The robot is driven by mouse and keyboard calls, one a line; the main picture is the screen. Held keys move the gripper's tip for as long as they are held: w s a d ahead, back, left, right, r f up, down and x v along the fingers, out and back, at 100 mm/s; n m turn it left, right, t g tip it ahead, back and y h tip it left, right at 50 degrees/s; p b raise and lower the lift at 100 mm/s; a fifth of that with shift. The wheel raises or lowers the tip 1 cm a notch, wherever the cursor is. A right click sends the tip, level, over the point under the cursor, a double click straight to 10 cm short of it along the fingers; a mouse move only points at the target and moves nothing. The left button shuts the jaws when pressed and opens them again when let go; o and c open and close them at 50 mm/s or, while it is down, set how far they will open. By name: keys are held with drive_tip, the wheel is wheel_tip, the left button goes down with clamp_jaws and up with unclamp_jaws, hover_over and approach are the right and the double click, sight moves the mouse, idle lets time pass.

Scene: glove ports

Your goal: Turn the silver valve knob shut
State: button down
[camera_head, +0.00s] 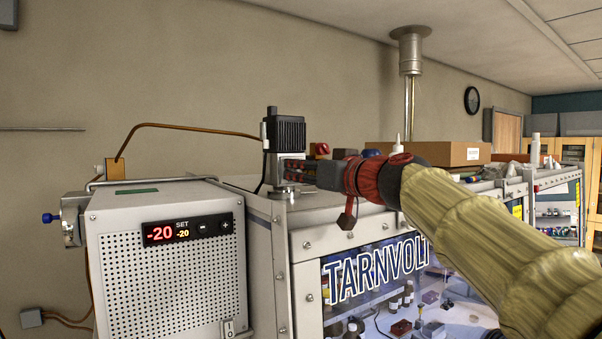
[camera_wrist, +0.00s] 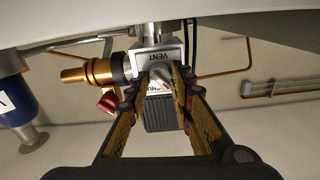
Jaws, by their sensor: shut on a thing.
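The silver valve knob (camera_wrist: 162,73) shows in the wrist view, on the face of a metal block (camera_wrist: 146,58) marked VENT. My gripper (camera_wrist: 165,76) has its two fingertips closed on the knob, one on each side. Most of the knob is hidden between them. In the head view my gripper (camera_head: 290,169) reaches left across the top of the cabinet to the valve, just below a black ribbed housing (camera_head: 286,133). The knob itself is hidden there. How far the knob is turned is hard to tell.
A red knob (camera_wrist: 107,102) and a brass fitting (camera_wrist: 85,72) sit close beside my fingers in the wrist view. A perforated white unit (camera_head: 170,270) reading -20 stands at left. A cardboard box (camera_head: 455,154) stands behind my arm. A thin copper tube (camera_head: 190,126) runs left.

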drive_tip(key=m+b, duration=0.1)
drive_tip(key=m, duration=0.3)
drive_tip(key=shift+b, duration=0.3)
drive_tip(key=m, duration=0.4)
drive_tip(key=shift+d+m, duration=0.1)
drive_tip(key=shift+m, duration=0.2)
drive_tip(key=m, duration=0.4)
drive_tip(key=shift+m, duration=0.3)
drive_tip(key=shift+f+m+p, duration=0.1)
drive_tip(key=shift+m+p, duration=0.3)
drive_tip(key=shift+m, duration=1.6)
drive_tip(key=c, duration=1.6)
unclamp_jaws()
drive_tip(key=shift+o, duration=0.2)
drive_tip(key=shift+d, duration=0.1)
